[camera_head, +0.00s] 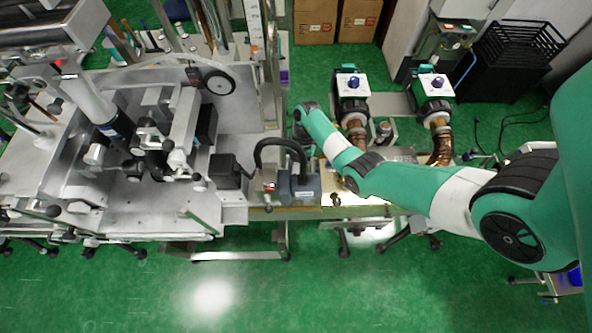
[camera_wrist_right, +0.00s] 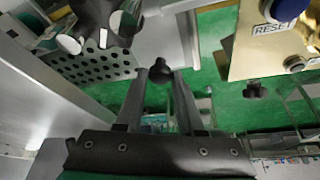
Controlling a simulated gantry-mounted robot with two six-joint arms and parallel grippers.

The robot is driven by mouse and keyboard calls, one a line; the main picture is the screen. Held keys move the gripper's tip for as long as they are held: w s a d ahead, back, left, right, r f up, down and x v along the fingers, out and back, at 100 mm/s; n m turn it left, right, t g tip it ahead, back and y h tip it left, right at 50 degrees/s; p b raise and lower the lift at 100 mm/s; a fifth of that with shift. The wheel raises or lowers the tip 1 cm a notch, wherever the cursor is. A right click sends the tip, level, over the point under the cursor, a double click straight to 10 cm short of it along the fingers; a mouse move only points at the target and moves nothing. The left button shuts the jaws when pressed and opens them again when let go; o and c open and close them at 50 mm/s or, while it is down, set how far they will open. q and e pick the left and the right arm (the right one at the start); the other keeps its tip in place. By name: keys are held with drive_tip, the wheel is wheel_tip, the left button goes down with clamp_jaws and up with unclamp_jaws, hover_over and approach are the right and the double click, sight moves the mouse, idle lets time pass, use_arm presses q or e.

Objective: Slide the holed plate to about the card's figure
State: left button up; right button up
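In the right wrist view a grey plate with rows of round holes (camera_wrist_right: 95,66) lies at upper left, partly covered by dark and pale machine parts. My right gripper (camera_wrist_right: 160,76) has its two fingers apart, with a black knob (camera_wrist_right: 158,71) between the fingertips. I cannot tell whether the fingers touch the knob. In the head view my right arm reaches in from the right to the machine's right side, and its gripper is hidden below the wrist. The holed plate is not clear there. My left gripper is not in view. I can read no figure on a card.
The metal machine bed (camera_head: 120,205) fills the left of the head view. A black curved handle (camera_head: 281,147) stands close to my right wrist. A gold panel with a RESET label (camera_wrist_right: 258,52) is at upper right in the wrist view. Green floor (camera_head: 330,290) is clear in front.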

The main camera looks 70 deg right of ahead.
clamp_jaws()
idle(1.0)
